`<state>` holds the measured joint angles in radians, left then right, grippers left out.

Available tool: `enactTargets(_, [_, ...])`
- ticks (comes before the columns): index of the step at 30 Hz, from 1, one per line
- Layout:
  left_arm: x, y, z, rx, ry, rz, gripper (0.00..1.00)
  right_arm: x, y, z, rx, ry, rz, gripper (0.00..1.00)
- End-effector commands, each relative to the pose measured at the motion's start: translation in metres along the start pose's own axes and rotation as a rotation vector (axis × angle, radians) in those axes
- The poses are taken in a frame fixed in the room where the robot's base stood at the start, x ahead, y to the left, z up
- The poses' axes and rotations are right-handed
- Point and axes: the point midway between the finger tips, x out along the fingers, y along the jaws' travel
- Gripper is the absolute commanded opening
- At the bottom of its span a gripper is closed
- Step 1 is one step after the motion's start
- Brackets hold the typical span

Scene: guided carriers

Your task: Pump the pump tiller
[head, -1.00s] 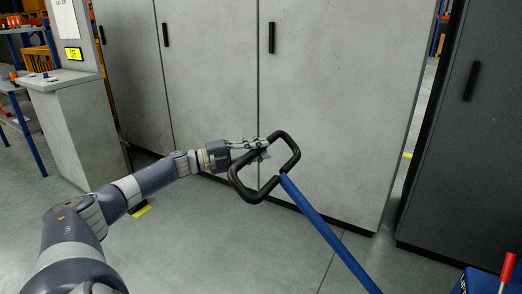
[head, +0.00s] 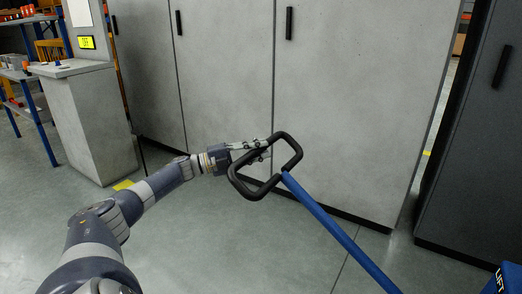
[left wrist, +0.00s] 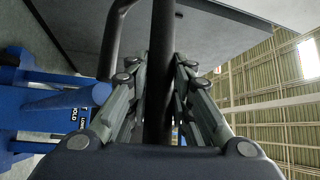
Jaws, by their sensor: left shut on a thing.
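The pump tiller has a blue shaft (head: 338,235) that slopes up and left from the lower right to a black loop handle (head: 292,147). My left gripper (head: 262,148) is shut on the upper left side of the loop. In the left wrist view the gripper's fingers (left wrist: 160,90) close on both sides of a black bar of the handle (left wrist: 162,30). The blue shaft (left wrist: 50,103) shows at the left there. My right gripper is not in view.
Grey cabinets (head: 350,90) stand behind the handle, and a dark cabinet (head: 475,150) stands at the right. A grey console (head: 95,125) with a yellow display is at the left. A blue truck part (head: 508,279) shows at the lower right. Floor is clear between.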

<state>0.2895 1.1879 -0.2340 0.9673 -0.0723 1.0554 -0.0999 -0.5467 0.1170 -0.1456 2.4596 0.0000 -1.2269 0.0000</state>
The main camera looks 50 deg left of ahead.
Motion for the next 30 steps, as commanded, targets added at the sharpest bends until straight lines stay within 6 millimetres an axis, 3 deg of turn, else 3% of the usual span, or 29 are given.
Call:
enactTargets(10, [-0.0014,0.0028,0.0013,-0.002,-0.003,0.003,0.0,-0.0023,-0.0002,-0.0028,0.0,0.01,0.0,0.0])
enactTargets(11, [-0.0014,0.0028,0.0013,-0.002,-0.003,0.003,0.25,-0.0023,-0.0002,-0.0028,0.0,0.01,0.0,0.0])
enactTargets(13, [-0.0014,0.0027,0.0013,-0.002,-0.002,0.003,0.41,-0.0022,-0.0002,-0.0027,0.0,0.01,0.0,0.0])
enactTargets(25, [-0.0017,0.0027,0.001,-0.002,-0.002,0.003,0.41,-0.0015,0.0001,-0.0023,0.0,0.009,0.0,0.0])
enactTargets(30, [-0.0108,0.004,0.0013,-0.003,-0.003,0.006,0.41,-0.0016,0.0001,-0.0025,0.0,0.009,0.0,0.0])
